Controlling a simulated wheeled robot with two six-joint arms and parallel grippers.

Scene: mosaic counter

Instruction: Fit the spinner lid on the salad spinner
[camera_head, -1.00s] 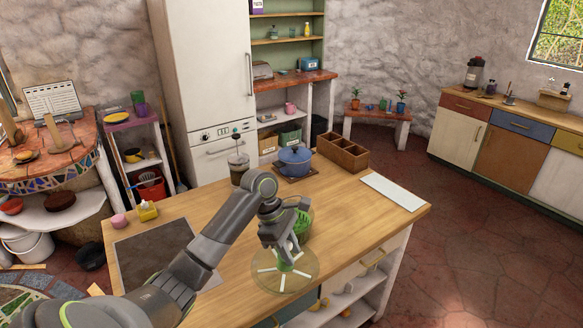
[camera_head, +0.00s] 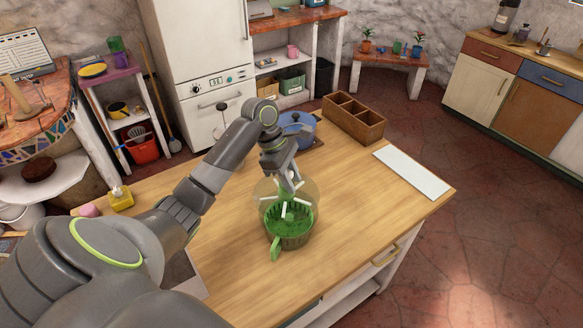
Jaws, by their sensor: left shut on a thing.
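The salad spinner (camera_head: 292,241) is a green basket-like bowl with a green handle at its front left, standing on the wooden counter. My right gripper is not in view.
Behind the spinner are a blue pot (camera_head: 297,124) and a wooden divided box (camera_head: 353,119). A white board (camera_head: 412,172) lies at the counter's right. A yellow sponge holder (camera_head: 120,199) and pink cup (camera_head: 88,210) stand at the left. The front of the counter (camera_head: 236,284) is clear.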

